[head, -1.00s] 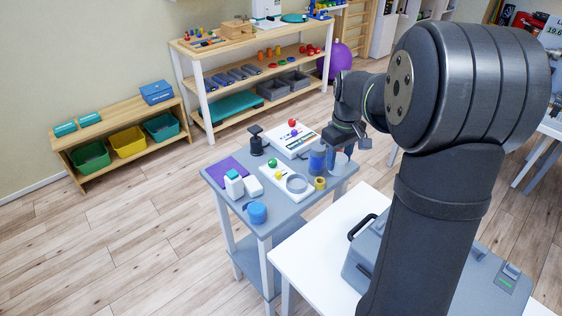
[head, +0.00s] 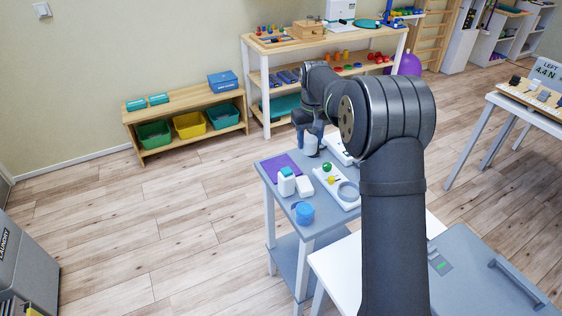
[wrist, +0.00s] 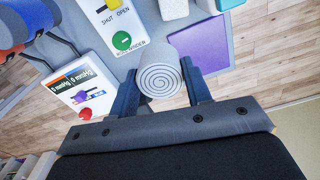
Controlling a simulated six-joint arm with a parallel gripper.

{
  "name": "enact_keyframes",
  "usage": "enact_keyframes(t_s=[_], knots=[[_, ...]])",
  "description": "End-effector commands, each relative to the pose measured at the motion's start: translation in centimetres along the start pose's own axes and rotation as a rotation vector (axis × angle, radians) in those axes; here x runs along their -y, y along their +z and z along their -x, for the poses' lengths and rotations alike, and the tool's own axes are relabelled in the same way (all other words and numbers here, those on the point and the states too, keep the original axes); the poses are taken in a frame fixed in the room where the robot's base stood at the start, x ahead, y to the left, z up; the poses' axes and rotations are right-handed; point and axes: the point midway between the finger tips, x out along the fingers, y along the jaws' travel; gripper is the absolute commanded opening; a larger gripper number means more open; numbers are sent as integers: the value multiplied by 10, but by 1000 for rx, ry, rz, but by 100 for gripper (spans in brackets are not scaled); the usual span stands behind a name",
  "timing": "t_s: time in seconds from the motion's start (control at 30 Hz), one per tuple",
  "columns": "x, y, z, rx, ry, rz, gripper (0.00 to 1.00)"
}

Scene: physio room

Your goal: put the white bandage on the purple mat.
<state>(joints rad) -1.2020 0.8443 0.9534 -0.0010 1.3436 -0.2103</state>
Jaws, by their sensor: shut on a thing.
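The white bandage is a roll with a spiral end. It shows in the wrist view (wrist: 160,79) between the two fingers of my gripper (wrist: 161,90), which is shut on it. In the head view my gripper (head: 311,142) is over the far part of the small grey table, and only a pale bit of the roll shows below it. The purple mat (head: 281,164) lies on that table just left of my gripper. In the wrist view the mat (wrist: 217,55) is to the right of the roll, partly behind my right finger. No bandage lies on its visible part.
A white bottle with a teal cap (head: 287,182) and a white block (head: 305,185) stand at the mat's near edge. A white board with a green knob (head: 327,167) lies to the right. A blue tub (head: 304,212) is at the near corner. A gauge box (wrist: 80,97) is close by.

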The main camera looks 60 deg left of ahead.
Motion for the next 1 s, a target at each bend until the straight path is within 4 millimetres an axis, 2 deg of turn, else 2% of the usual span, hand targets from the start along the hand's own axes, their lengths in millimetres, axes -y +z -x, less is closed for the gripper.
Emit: enact_keyframes(t_s=[0.2,0.4,0.63,0.87,1.0], knots=[[42,-31,-32,2,0,5,22],[68,-52,-52,0,0,3,22],[75,-58,-63,1,0,1,22],[74,-57,-94,2,-1,1,22],[74,-57,-97,0,-1,1,22]])
